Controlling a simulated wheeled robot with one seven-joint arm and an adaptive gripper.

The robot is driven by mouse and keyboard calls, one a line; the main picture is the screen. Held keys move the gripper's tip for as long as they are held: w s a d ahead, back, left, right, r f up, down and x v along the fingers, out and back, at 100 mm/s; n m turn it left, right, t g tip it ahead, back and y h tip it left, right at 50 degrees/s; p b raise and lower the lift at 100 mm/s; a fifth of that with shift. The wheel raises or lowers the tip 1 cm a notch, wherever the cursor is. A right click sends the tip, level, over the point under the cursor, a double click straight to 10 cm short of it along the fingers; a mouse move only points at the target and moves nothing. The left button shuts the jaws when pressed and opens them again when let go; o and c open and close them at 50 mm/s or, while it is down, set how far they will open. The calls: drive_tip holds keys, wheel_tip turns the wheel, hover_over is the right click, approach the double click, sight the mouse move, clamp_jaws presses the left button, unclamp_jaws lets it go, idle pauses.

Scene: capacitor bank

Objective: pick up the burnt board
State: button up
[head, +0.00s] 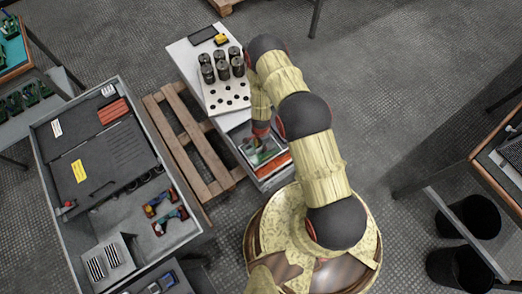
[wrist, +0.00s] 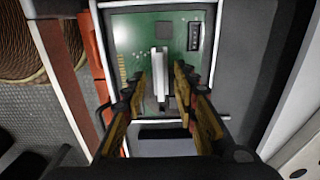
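A green circuit board (wrist: 130,35) lies in a pale-rimmed recess in the wrist view. It has a dark square chip, a black connector at the right and gold contacts at the left. No clear burn mark shows. A white upright bar (wrist: 158,62) rises from its middle. My gripper (wrist: 159,82) is open, with one finger on each side of the bar and visible gaps between. In the head view the board (head: 264,152) shows at the near end of the pale cabinet (head: 190,55), partly hidden under my gripper (head: 260,139).
Several dark capacitors (head: 221,57) stand on the cabinet beside a white panel with holes. A wooden pallet (head: 190,135) lies to the left, then a grey toolbox bench (head: 80,230). Red blocks (wrist: 92,60) border the board's left side.

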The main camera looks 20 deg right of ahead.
drive_tip(key=shift+f, duration=0.25)
drive_tip(key=shift+r, duration=0.1)
drive_tip(key=shift+c, duration=1.2)
clamp_jaws()
